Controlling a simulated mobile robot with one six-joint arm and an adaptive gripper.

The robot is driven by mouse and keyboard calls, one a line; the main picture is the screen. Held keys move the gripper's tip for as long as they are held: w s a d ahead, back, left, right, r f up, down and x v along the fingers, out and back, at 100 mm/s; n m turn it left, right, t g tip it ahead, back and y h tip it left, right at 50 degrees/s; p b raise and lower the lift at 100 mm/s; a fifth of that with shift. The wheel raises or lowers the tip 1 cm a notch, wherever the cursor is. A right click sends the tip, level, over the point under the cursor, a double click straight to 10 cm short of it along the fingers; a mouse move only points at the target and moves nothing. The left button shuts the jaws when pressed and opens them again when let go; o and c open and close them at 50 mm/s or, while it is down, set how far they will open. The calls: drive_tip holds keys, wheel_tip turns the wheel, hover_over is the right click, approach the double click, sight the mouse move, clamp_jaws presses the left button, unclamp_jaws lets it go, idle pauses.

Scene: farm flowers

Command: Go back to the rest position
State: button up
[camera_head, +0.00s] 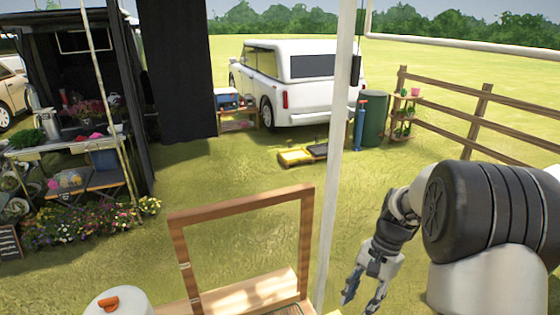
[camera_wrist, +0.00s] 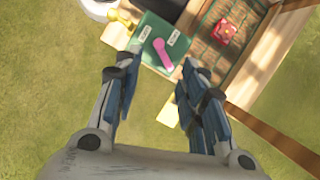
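My gripper (camera_head: 366,289) hangs over the grass at the lower right of the head view, beside the white pole. In the wrist view its two fingers (camera_wrist: 156,90) are spread apart, with nothing between them. Below and beyond the fingertips is a wooden stand that shows a green panel (camera_wrist: 150,32) with a pink object (camera_wrist: 162,52) on it. A slatted tray (camera_wrist: 212,62) holds a small red item (camera_wrist: 225,32). The gripper appears apart from all of these.
A wooden frame (camera_head: 176,249) and a white container (camera_head: 118,303) stand at the bottom of the head view. A white pole (camera_head: 335,150) rises close to my gripper. A flower stall (camera_head: 75,150) is at left, a white vehicle (camera_head: 312,95) behind. Open grass lies between.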

drive_tip(key=s+a+r+n+t+h+b, duration=0.2)
drive_tip(key=s+a+r+n+t+b, duration=0.25)
drive_tip(key=s+r, duration=0.45)
drive_tip(key=s+a+n+t+b, duration=0.1)
drive_tip(key=s+a+n+b, duration=0.1)
drive_tip(key=s, duration=0.4)
drive_tip(key=s+a+f+n+t+h+b, duration=0.1)
drive_tip(key=s+a+n, duration=0.1)
drive_tip(key=s+n, duration=0.2)
drive_tip(key=shift+s+b, duration=0.35)
drive_tip(key=shift+s, duration=0.5)
drive_tip(key=shift+f, duration=0.1)
